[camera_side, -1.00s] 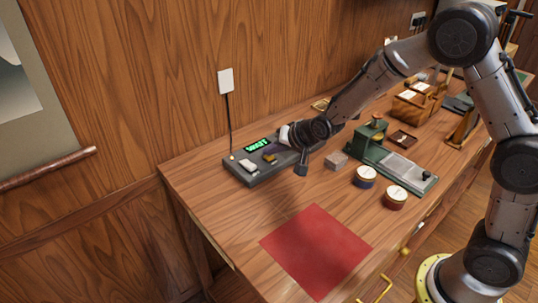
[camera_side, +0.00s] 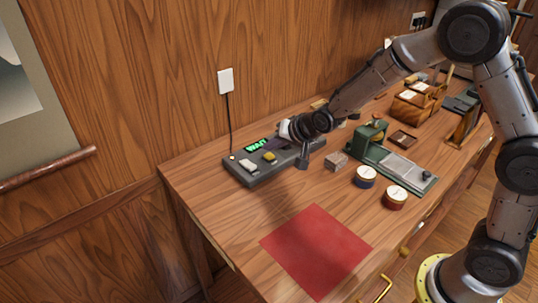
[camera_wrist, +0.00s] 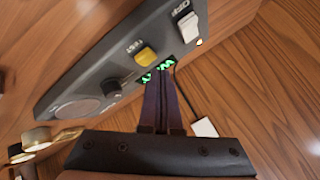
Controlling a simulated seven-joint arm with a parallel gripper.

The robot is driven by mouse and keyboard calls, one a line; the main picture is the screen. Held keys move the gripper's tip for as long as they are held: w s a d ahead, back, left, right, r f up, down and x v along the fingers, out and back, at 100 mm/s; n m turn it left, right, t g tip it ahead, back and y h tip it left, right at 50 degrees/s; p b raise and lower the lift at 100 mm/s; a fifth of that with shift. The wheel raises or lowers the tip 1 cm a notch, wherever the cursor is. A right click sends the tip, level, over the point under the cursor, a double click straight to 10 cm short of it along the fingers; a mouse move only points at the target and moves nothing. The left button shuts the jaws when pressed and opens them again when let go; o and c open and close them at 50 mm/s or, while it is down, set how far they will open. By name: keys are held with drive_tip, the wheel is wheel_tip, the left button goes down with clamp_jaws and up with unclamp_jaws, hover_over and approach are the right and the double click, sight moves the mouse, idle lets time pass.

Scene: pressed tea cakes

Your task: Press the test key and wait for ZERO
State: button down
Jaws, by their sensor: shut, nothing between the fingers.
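The grey test box (camera_side: 245,178) sits on the table by the wall. Its green display (camera_side: 257,145) appears to read WAIT. The yellow key (camera_side: 269,157) also shows in the wrist view (camera_wrist: 146,55), with the word TEST beside it. A white switch (camera_side: 248,165) on the same box is marked OFF in the wrist view (camera_wrist: 188,27). My gripper (camera_side: 303,166) is shut and empty at the right part of the box in the side view. In the wrist view its fingers cover part of the display, and its tips look apart from the yellow key.
A dark knob (camera_wrist: 113,88) stands on the box. To the right are a small block (camera_side: 336,161), two round tins (camera_side: 366,177) (camera_side: 395,198) and a green press (camera_side: 378,150). A red mat (camera_side: 316,251) lies in front, with bare table around it.

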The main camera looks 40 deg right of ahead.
sight(271, 161)
drive_tip(key=shift+r, duration=2.55)
